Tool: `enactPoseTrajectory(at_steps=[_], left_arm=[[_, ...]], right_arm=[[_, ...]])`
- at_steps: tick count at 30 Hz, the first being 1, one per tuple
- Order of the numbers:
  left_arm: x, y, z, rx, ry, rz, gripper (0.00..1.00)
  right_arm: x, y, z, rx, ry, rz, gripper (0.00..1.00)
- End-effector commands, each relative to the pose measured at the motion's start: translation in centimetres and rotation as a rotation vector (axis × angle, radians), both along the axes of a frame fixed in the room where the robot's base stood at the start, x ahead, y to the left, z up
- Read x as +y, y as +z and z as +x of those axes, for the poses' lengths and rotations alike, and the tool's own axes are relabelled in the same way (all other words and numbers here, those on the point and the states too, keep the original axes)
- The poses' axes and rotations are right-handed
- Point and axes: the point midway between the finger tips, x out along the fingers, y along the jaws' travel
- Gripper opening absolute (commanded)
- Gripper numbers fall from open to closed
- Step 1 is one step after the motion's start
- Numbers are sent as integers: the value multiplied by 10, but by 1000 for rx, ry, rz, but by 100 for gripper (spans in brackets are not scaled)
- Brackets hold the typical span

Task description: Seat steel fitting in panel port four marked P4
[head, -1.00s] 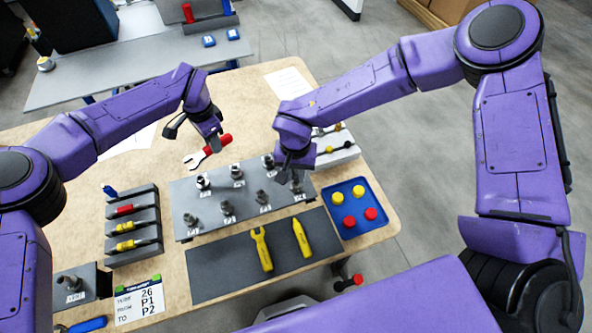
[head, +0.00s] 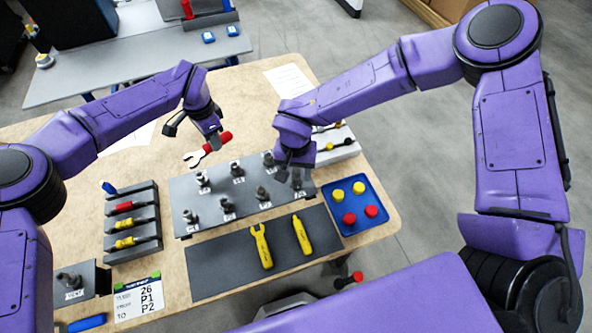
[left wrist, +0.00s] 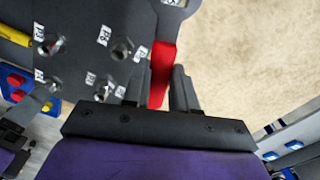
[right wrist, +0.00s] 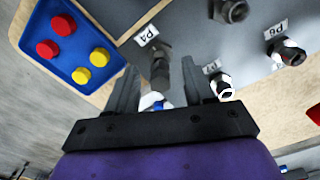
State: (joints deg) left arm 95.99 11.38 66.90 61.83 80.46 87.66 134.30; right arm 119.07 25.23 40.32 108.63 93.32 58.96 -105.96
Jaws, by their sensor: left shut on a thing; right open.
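A steel fitting (right wrist: 160,72) stands at the port beside the P4 label (right wrist: 146,35) on the grey panel (head: 222,190). In the right wrist view it lies between the spread fingers of my right gripper (right wrist: 158,90), which is open with a gap on both sides of it. Whether the fitting is fully seated cannot be told. In the head view my right gripper (head: 284,165) is over the panel's right end. My left gripper (head: 213,143) is shut on the red handle of a wrench (head: 193,158), also seen in the left wrist view (left wrist: 162,75), above the panel's far edge.
Several other fittings stand in two rows on the panel. A blue tray (head: 352,226) with red and yellow caps lies to its right. A dark mat (head: 215,268) with yellow tools lies in front. A tool rack (head: 133,222) stands left.

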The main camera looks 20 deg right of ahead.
Motion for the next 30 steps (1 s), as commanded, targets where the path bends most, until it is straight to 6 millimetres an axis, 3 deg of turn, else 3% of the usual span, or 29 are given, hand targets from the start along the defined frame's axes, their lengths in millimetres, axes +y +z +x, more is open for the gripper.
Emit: enactPoseTrajectory(at_steps=[9,15,30], left_arm=[[0,-10,0,0,0,0,0],[0,-13,0,0,0,0,0],[0,-13,0,0,0,0,0]], right_arm=[[1,73,2,-5,-1,3,53],[1,107,1,-1,-1,0,53],[1,115,1,1,0,0,53]])
